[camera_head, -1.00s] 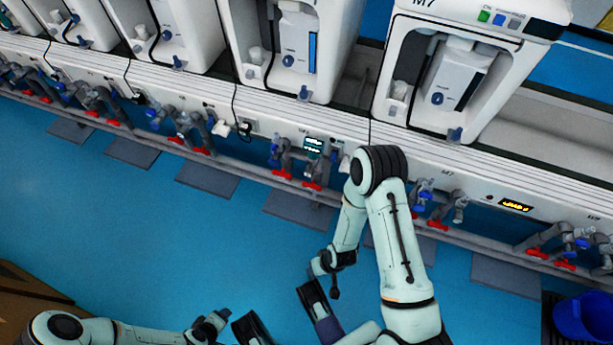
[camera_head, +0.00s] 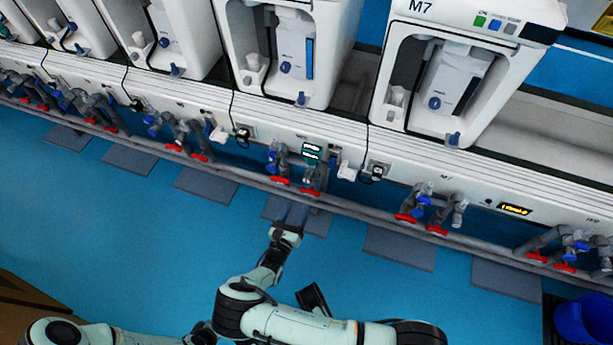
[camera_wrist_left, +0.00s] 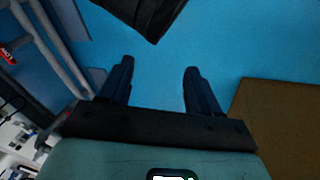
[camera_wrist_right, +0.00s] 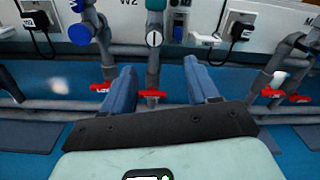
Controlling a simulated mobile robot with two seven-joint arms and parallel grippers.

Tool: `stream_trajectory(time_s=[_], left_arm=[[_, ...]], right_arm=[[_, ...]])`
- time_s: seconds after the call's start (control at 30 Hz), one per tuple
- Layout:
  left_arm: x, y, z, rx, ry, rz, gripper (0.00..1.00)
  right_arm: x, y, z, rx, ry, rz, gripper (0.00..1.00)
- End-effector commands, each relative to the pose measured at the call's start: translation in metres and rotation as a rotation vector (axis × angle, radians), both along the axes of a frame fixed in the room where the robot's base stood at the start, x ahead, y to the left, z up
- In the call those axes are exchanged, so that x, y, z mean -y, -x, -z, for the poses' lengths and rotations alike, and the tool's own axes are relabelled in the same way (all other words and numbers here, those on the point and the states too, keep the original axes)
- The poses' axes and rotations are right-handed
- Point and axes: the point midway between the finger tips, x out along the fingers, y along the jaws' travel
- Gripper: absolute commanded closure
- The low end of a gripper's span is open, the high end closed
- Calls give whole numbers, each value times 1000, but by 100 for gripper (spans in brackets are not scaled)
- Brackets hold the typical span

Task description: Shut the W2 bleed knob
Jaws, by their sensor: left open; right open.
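The W2 label shows at the top of the right wrist view, above a grey valve with a round white-faced knob (camera_wrist_right: 153,39). A red handle (camera_wrist_right: 152,94) sits lower on the same pipe, and a blue knob (camera_wrist_right: 80,33) is to its left. No label marks which one is the bleed knob. My right gripper (camera_wrist_right: 158,72) is open and empty, its fingers on either side of this pipe in the picture, apparently short of it. In the head view my right gripper (camera_head: 290,212) is below the red handles (camera_head: 311,192). My left gripper (camera_wrist_left: 159,66) is open and empty over the floor.
A horizontal grey pipe (camera_head: 345,207) runs along the wall below the valves. Neighbouring stations carry similar red handles (camera_head: 409,218) and blue knobs. A blue bucket (camera_head: 583,320) stands at the lower right. The blue floor (camera_head: 120,235) in front is mostly clear.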

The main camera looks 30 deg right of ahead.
Motion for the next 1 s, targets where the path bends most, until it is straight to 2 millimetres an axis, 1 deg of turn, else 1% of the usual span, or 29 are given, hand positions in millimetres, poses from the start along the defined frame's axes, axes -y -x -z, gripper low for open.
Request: stream_trajectory(time_s=[0.07,0.13,0.27,0.37,0.5,0.7,0.83,1.0], left_arm=[[-1,-1,1,3,-1,-1,37],[-2,-3,2,7,-4,-3,37],[-5,-8,7,20,-11,-9,37],[-7,-5,14,9,-13,-12,37],[-9,8,27,-36,-12,-13,37],[-11,24,42,-93,-8,-15,37],[-12,31,47,-114,-7,-17,37],[-12,34,48,-124,-8,-18,37]], right_arm=[[-4,-7,-4,9,23,-30,41],[0,-12,-4,10,26,-34,41],[18,-25,-3,10,24,-28,41],[35,-39,-2,9,23,-27,41],[58,-59,-2,9,23,-27,41],[83,-80,-2,9,20,-26,41],[92,-88,-3,8,20,-27,41],[95,-91,-4,8,20,-28,41]])
